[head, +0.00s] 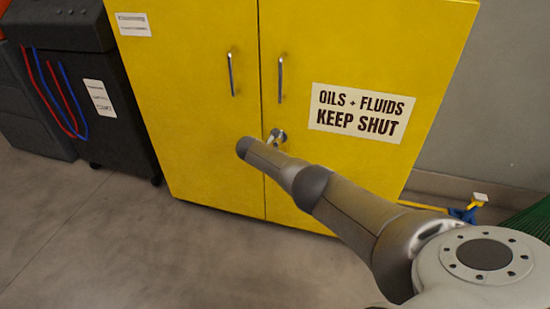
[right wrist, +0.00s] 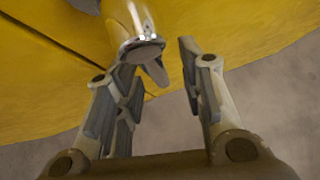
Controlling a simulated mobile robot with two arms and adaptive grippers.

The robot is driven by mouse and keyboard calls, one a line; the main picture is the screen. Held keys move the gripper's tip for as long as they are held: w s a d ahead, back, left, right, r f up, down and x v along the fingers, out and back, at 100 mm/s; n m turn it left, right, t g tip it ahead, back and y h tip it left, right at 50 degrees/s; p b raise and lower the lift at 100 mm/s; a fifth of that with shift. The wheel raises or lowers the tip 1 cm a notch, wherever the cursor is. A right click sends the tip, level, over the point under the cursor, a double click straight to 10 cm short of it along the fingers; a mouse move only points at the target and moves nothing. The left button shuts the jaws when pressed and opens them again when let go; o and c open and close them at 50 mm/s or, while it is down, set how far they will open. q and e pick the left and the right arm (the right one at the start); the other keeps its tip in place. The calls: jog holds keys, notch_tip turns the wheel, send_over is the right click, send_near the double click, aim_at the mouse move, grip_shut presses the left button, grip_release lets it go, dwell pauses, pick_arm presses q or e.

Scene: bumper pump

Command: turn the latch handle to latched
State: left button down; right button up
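The latch handle (head: 277,136) is a small metal fitting at the seam between the two doors of the yellow cabinet (head: 200,150). In the right wrist view the latch handle (right wrist: 142,50) shows as a shiny round base with a grey lever pointing down and right. My right gripper (right wrist: 157,66) is open, with its fingers on either side of the lever. A gap shows on the right finger's side; contact with the left finger is unclear. In the head view my right arm hides most of this gripper. My left gripper is not in view.
Two upright door handles (head: 231,75) stand above the latch, and both doors look shut. A sign (head: 362,112) is on the right door. A dark wheeled unit (head: 90,90) with red and blue hoses stands at left. The floor (head: 110,250) in front is clear.

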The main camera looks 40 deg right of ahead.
jog(key=shift+r, duration=0.1)
jog(key=v, duration=1.1)
jog(key=shift+a+r, duration=0.25)
jog(key=shift+a, duration=0.1)
jog(key=shift+s, duration=0.1)
dwell(0.3)
